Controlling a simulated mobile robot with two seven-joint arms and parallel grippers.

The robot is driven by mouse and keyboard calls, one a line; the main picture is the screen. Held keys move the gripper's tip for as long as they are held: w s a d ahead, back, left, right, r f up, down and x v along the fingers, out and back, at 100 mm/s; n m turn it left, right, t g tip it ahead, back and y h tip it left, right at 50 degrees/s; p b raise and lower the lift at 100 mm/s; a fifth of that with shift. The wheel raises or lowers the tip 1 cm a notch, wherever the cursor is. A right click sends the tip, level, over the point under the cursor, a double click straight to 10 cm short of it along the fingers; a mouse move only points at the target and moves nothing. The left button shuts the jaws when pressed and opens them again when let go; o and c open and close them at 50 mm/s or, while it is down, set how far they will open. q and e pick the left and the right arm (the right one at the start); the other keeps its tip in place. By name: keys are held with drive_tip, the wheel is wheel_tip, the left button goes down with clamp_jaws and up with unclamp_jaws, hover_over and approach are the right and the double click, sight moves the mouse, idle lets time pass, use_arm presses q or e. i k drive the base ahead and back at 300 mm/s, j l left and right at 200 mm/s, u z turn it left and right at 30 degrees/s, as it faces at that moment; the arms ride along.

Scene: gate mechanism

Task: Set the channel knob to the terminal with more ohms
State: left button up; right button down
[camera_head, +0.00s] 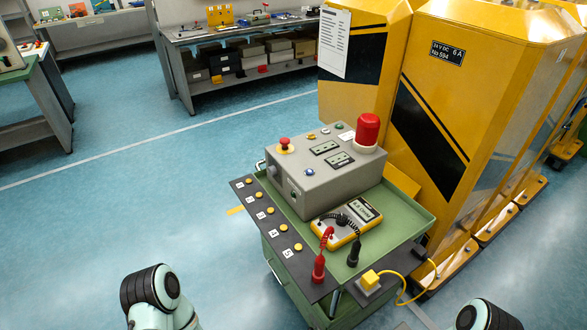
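A grey control box (322,180) stands on a green cart (405,208). A small blue knob or button (309,171) is on its top, and a dark round knob (272,171) is on its left face; I cannot tell which is the channel knob. A yellow multimeter (347,222) lies in front of the box, its display too small to read surely. A red probe (319,268) and a black probe (353,254) stand by it, with coiled leads. A dark strip (262,222) along the cart's left edge carries several yellow terminals with white labels. Neither gripper shows.
A red beacon (368,131) and red mushroom button (284,144) stand on the box. Yellow cabinets (450,75) stand close behind the cart. The blue floor (130,200) to the left is clear.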

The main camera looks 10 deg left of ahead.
sight(273, 171)
drive_tip(key=i+j+z, duration=0.25)
drive_tip(key=j+z, duration=0.15)
drive_tip(key=i+j+z, duration=0.15)
drive_tip(key=j+z, duration=0.25)
drive_tip(key=j, duration=0.3)
drive_tip(key=i+j+z, duration=0.1)
drive_tip(key=j+z, duration=0.25)
drive_tip(key=j, duration=0.25)
drive_tip(key=j+z, duration=0.4)
drive_tip(key=j, duration=0.2)
drive_tip(key=k+j+z, duration=0.1)
drive_tip(key=j+z, duration=0.3)
drive_tip(key=j, duration=0.25)
drive_tip(key=k+j+z, duration=0.15)
drive_tip(key=j+z, duration=0.25)
drive_tip(key=j, duration=0.2)
drive_tip(key=k+j+z, duration=0.35)
drive_tip(key=j, duration=0.2)
drive_tip(key=k+j+z, duration=0.25)
drive_tip(key=j+z, duration=0.15)
drive_tip(key=j, duration=0.1)
